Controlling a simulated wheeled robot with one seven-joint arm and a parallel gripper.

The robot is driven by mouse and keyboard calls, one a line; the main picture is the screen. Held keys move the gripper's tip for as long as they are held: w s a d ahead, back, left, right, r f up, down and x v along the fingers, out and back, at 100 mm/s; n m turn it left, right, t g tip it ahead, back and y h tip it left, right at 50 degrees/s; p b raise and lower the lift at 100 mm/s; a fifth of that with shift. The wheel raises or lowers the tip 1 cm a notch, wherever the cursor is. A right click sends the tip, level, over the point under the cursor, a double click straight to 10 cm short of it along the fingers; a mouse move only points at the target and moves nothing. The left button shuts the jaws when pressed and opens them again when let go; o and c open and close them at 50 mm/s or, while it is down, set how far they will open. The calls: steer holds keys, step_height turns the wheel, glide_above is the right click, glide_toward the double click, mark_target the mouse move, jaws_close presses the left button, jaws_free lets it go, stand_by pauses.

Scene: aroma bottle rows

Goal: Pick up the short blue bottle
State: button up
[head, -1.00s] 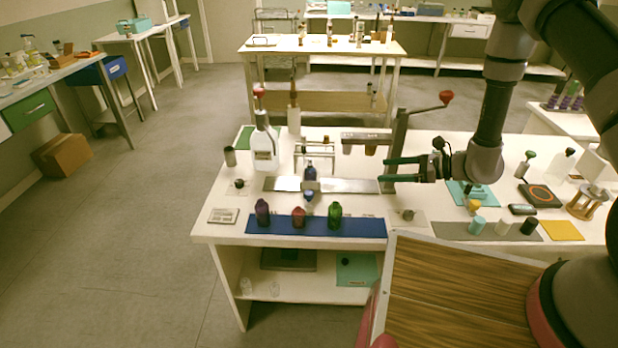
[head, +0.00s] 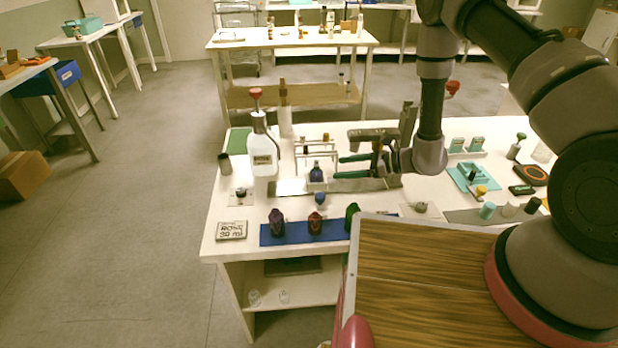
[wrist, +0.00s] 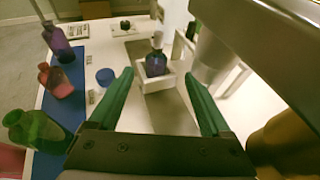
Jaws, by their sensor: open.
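The short blue bottle (head: 316,173) stands upright in a small white holder on a metal plate on the white table. In the wrist view the bottle (wrist: 156,63) is dark blue-purple and sits ahead of my fingertips, between their lines. My gripper (head: 339,166) has green fingers pointing left, just right of the bottle in the head view. In the wrist view the fingers (wrist: 161,77) are spread apart with nothing between them.
Purple (head: 277,222), red (head: 315,223) and green (head: 352,214) bottles stand on a blue mat (head: 300,240) at the front. A tall white bottle (head: 264,157) is behind left. A label card (head: 231,231) lies front left.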

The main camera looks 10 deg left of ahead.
mark_target(319, 171)
steer(key=x, duration=0.3)
steer(key=shift+a+f, duration=0.15)
steer(key=shift+a, duration=0.25)
steer(key=shift+s+x, duration=0.15)
steer(key=shift+x, duration=1.2)
steer(key=shift+s+x, duration=0.2)
steer(key=shift+x, duration=1.2)
steer(key=shift+c, duration=0.4)
jaws_close()
